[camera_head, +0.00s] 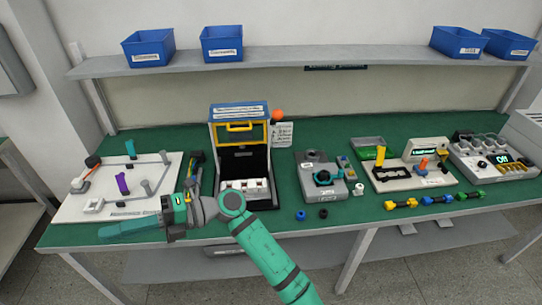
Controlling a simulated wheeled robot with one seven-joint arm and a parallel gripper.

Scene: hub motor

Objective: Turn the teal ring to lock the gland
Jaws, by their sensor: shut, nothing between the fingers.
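The teal ring (322,178) sits around a dark round part on top of a grey block fixture (318,193), right of the middle of the bench. The gland is too small to make out apart from the ring. My gripper (104,232) is at the front left of the bench, far to the left of the ring and pointing left. Its teal fingers are shut with nothing between them. My teal arm reaches up from the bottom middle and bends left at the bench's front edge.
A black and yellow case (240,155) stands between my gripper and the ring's block. A white board (75,205) with pegs lies at the left. A tray fixture (400,182) and a switch box (490,155) stand right. Small caps (300,216) lie before the block.

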